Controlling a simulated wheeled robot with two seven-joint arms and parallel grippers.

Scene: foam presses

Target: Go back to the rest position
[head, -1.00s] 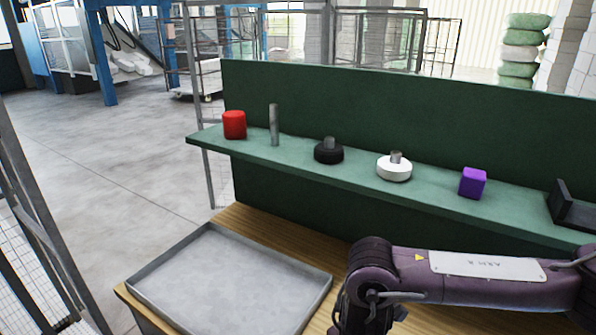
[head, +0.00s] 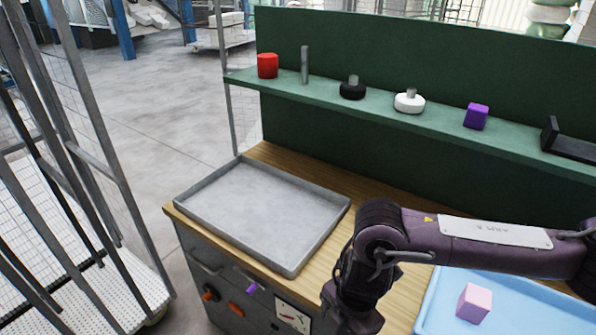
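My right arm (head: 480,235) reaches in from the right over the wooden bench and bends down at its elbow. Its lower part leaves the bottom edge, so the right gripper's fingers are hidden from view. My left arm and gripper do not show. No object is seen held.
An empty grey tray (head: 195,205) lies on the wooden bench (head: 395,197). A pink cube (head: 474,302) sits in a light blue tray (head: 437,302) at lower right. The green shelf (head: 310,88) holds a red cylinder (head: 267,65), a purple cube (head: 476,116) and other parts. A wire cage cart (head: 100,150) stands left.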

